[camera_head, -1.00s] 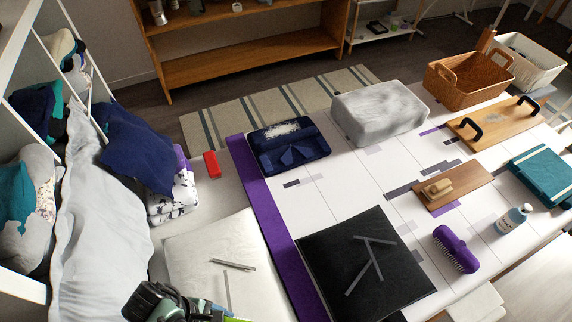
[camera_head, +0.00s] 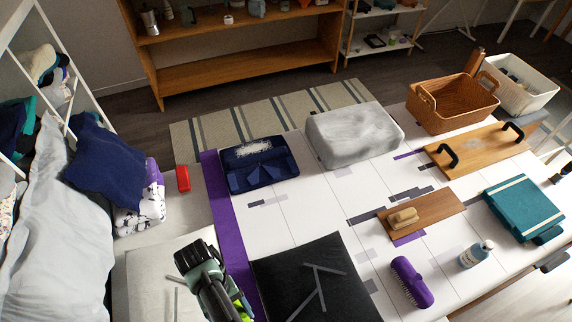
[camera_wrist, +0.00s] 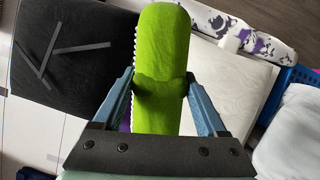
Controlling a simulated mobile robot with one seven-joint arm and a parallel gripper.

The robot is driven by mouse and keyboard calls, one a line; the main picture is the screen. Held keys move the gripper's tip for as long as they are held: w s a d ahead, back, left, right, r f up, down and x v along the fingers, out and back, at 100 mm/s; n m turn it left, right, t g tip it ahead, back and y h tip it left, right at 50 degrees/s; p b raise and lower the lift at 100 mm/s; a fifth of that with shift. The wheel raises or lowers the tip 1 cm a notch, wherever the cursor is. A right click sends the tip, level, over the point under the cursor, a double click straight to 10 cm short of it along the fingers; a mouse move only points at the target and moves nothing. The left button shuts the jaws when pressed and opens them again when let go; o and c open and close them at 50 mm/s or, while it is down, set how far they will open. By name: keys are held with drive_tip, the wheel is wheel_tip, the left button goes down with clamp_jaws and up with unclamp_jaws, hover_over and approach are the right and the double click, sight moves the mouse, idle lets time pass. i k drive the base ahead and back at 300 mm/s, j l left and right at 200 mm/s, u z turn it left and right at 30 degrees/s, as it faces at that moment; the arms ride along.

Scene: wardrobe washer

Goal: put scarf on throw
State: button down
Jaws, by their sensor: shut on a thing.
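A bright green, soft, rolled thing with a pale fringe along one edge, likely the scarf (camera_wrist: 160,38), is in my gripper (camera_wrist: 160,90). The fingers pinch its middle from both sides and dent it. In the head view only a bit of green (camera_head: 242,300) shows beside my gripper, at the bottom centre; the rest is hidden by my arm. A bulky grey mottled folded thing, perhaps the throw (camera_head: 355,135), lies at the back of the white surface, well away from my gripper. I cannot tell for certain that it is the throw.
A black square (camera_head: 310,280) with grey strips and a white cushion (camera_wrist: 235,75) lie near my gripper. A navy case (camera_head: 258,163), wooden board (camera_head: 450,200), purple fringed roll (camera_head: 411,283), bottle (camera_head: 476,254), teal box (camera_head: 524,208) and basket (camera_head: 455,105) occupy the surface.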

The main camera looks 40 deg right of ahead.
sight(527, 203)
drive_tip(key=l+z, duration=0.5)
drive_tip(key=l, duration=2.45)
drive_tip(key=i+l, duration=0.1)
drive_tip(key=l, duration=1.75)
drive_tip(key=i+z, duration=0.05)
